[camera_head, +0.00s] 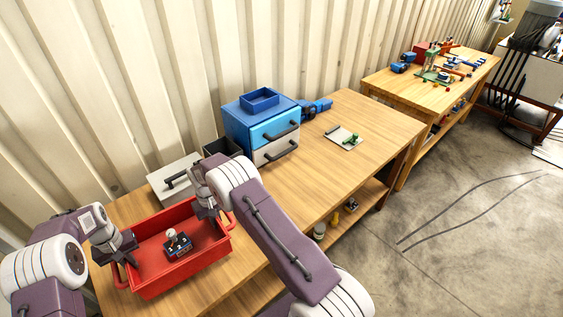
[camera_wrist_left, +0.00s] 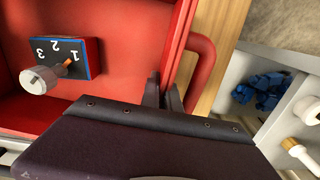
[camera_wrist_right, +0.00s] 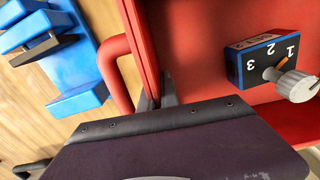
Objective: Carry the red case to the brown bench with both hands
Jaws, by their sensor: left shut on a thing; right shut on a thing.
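The red case (camera_head: 150,274) is an open tray with a loop handle at each end, over the left part of the near wooden bench (camera_head: 342,118). I cannot tell whether it touches the benchtop. A small blue-black dial box (camera_head: 177,246) with a grey knob and the numbers 1, 2, 3 sits inside it. My left gripper (camera_head: 124,262) is shut on the case's left end wall, beside the red handle (camera_wrist_left: 201,70). My right gripper (camera_head: 212,212) is shut on the right end wall, beside the other handle (camera_wrist_right: 114,72).
A second wooden bench (camera_head: 400,90) with tools stands beyond. Grey floor (camera_head: 460,220) is open at right.

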